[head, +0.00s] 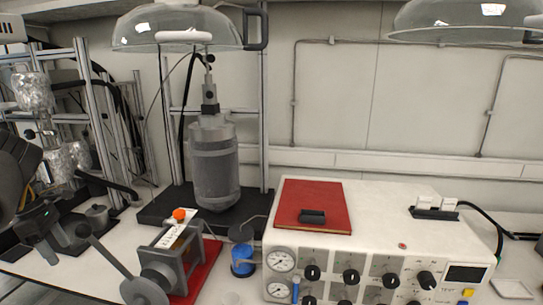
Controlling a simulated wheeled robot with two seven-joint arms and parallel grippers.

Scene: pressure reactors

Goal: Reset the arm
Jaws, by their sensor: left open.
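My left arm comes in at the left edge as a dark link. My left gripper (45,240) hangs below it over the left part of the white bench, open, with nothing seen between its fingers. It is left of a grey clamp-like device (172,262) with a lever and an orange knob, which stands on a red mat (208,268). I cannot tell how far the gripper is above the bench. My right arm and right gripper are not in view.
A grey cylindrical reactor (214,165) stands on a black base behind the device. A white control box (385,225) with gauges and knobs fills the right; a red book (313,198) lies on it. Foil-wrapped glassware (33,92) and frames stand back left. Clear domes (185,25) hang overhead.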

